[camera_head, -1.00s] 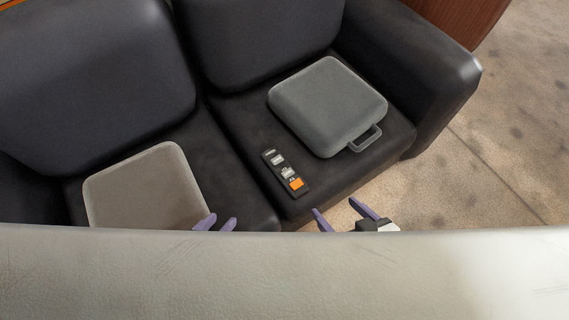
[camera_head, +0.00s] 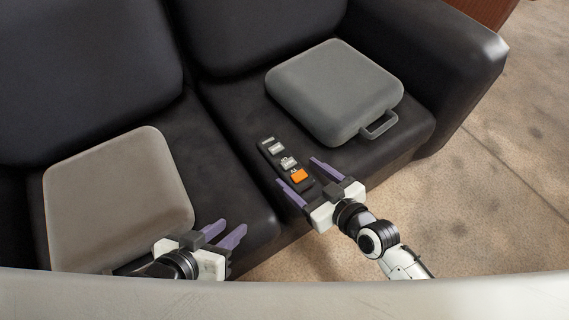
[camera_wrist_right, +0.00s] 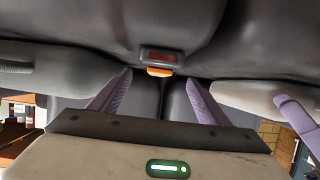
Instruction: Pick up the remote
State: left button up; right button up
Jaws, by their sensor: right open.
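The remote (camera_head: 275,151) is dark with several pale buttons and one orange button at its near end. It lies on the right seat of the dark sofa, left of a grey case. My right gripper (camera_head: 304,178) is open, with its purple fingers at the remote's near end, one finger to each side in the head view. In the right wrist view the remote's end (camera_wrist_right: 160,58) shows ahead, beyond and between the open fingers (camera_wrist_right: 160,98). My left gripper (camera_head: 224,232) is open and empty in front of the left seat.
The grey case (camera_head: 333,88) with a handle lies on the right seat, close to the remote. A beige-grey cushion-like case (camera_head: 115,205) lies on the left seat. The sofa's armrest (camera_head: 440,60) rises at right. Open floor (camera_head: 490,200) lies right of the sofa.

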aim_at(292, 168)
pick_arm(q)
jog(key=shift+w+d+f+m+g+b, duration=0.15)
jog(key=shift+d+f+m+g+b, duration=0.2)
jog(key=shift+d+f+b, duration=0.6)
pick_arm(e)
jog(key=x, duration=0.4)
jog(key=shift+w+f, duration=0.2)
jog(key=shift+f, duration=0.2)
pick_arm(q)
jog(key=shift+a+r+b, duration=0.15)
jog(key=shift+a+b, duration=0.1)
jog(key=shift+b, duration=0.1)
pick_arm(e)
jog(key=shift+w+a+f, duration=0.1)
jog(key=shift+w+a, duration=0.1)
jog(key=shift+w, duration=0.1)
